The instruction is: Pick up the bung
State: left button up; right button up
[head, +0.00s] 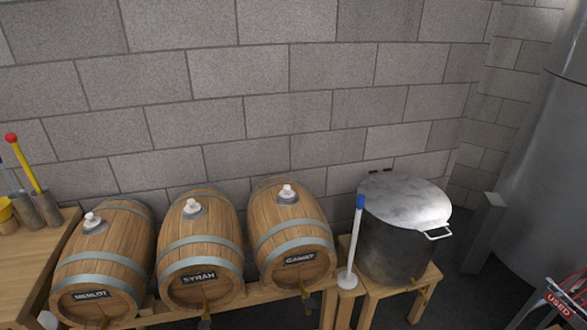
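Three wooden barrels lie side by side on a low wooden rack, each with a white bung in a grey fitting on its top. One bung (91,217) is on the barrel labelled MERLOT (112,247). Another bung (191,204) is on the SYRAH barrel (205,235). The third bung (287,189) is on the GAMAY barrel (290,232). All three look upright. Neither of my grippers is in view.
A dark lidded pot (392,240) stands on a wooden stool at right, beside a white rod (355,248) with a blue tip. A wooden table (35,250) at left carries holders and a yellow rod. A block wall (260,90) rises behind.

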aim_at(286, 193)
jog(key=i+l, duration=0.15)
jog(key=i, duration=0.25)
jog(key=i+l, duration=0.15)
jog(key=i, duration=0.25)
jog(key=i+l, duration=0.15)
jog(key=i, duration=0.25)
jog(key=i+j+u, duration=0.05)
